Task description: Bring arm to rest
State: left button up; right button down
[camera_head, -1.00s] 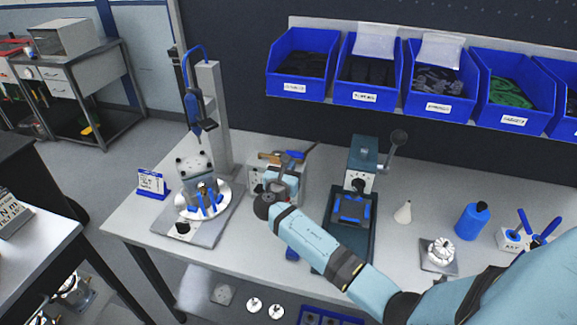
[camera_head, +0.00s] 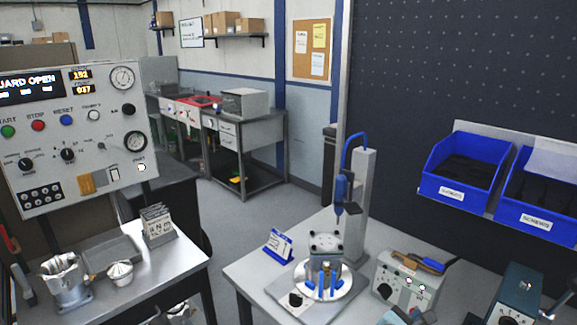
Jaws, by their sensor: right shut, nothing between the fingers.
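My right gripper (camera_head: 408,316) just shows at the bottom edge, right of centre, in front of the grey box with knobs (camera_head: 408,282). Only a small light-blue part of it is in the picture. It is shut with nothing in it, and the rest of my right arm is out of view. My left gripper is not in view.
The workbench (camera_head: 250,275) carries a round fixture with a housing (camera_head: 325,255) below a blue-handled tool on a post (camera_head: 362,200). A blue sign (camera_head: 279,247) stands beside it. A control panel (camera_head: 80,135) stands left. Blue bins (camera_head: 465,175) hang right. The floor between is clear.

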jog(key=s+f+m+g+y, duration=0.2)
jog(key=s+f+m+y, duration=0.1)
jog(key=s+m, duration=0.3)
jog(key=s+f+m+g+y, duration=0.2)
jog(key=s+m+y, duration=0.15)
jog(key=s, duration=0.45)
jog(key=s+a+r+m+g+y, duration=0.1)
jog(key=s+a+m+y, duration=0.3)
jog(key=s+m, duration=0.3)
jog(key=s+a+r+m+g+y, duration=0.1)
jog(key=s+a+r+m+y, duration=0.2)
jog(key=s, duration=0.6)
jog(key=w+a+f+t+y, duration=0.1)
jog(key=w+a+f+t, duration=0.2)
jog(key=f, duration=0.4)
jog(key=w+a+f+t+y, duration=0.2)
jog(key=w+a+f+t, duration=0.1)
jog(key=f, duration=0.4)
jog(key=shift+a+f+t, duration=0.2)
jog(key=shift+t, duration=0.5)
jog(key=shift+r, duration=0.1)
